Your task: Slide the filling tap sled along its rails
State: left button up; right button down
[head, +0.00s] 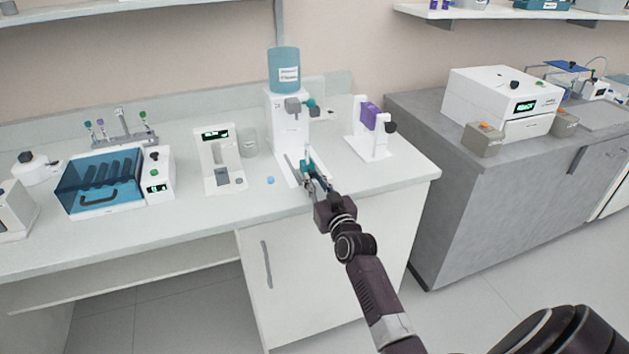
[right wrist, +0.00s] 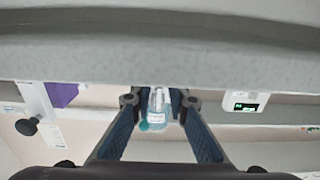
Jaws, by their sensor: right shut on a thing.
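The filling station (head: 286,125) is a white stand on the counter with a blue labelled bottle (head: 284,72) on top and a grey tap with a dark teal knob at its front. Its pale rails (head: 289,171) run forward along the counter. The sled (head: 306,160) shows as a small teal part at the front of the rails. My right gripper (head: 315,182) is at the sled and shut on it, partly covering it. In the right wrist view its two fingers (right wrist: 160,101) frame the blue bottle far behind; the grip itself is unclear. My left gripper is not in view.
A white stand with a purple block (head: 374,118) is right of the station. A white device with a display (head: 217,160), a glass beaker (head: 248,142) and a small blue cap (head: 270,180) are left of it. The counter's front edge lies beneath my right arm.

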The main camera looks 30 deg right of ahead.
aim_at(312, 176)
jog(key=shift+w, duration=0.1)
jog(key=b+x, duration=0.1)
jog(key=x, duration=0.2)
jog(key=shift+w+f+b, duration=0.1)
jog(key=shift+w+b, duration=0.05)
jog(key=shift+b, duration=0.25)
jog(key=shift+w+d, duration=0.2)
jog(key=shift+w, duration=0.4)
jog(key=c, duration=1.9)
grip_release()
jog(key=shift+s, duration=0.1)
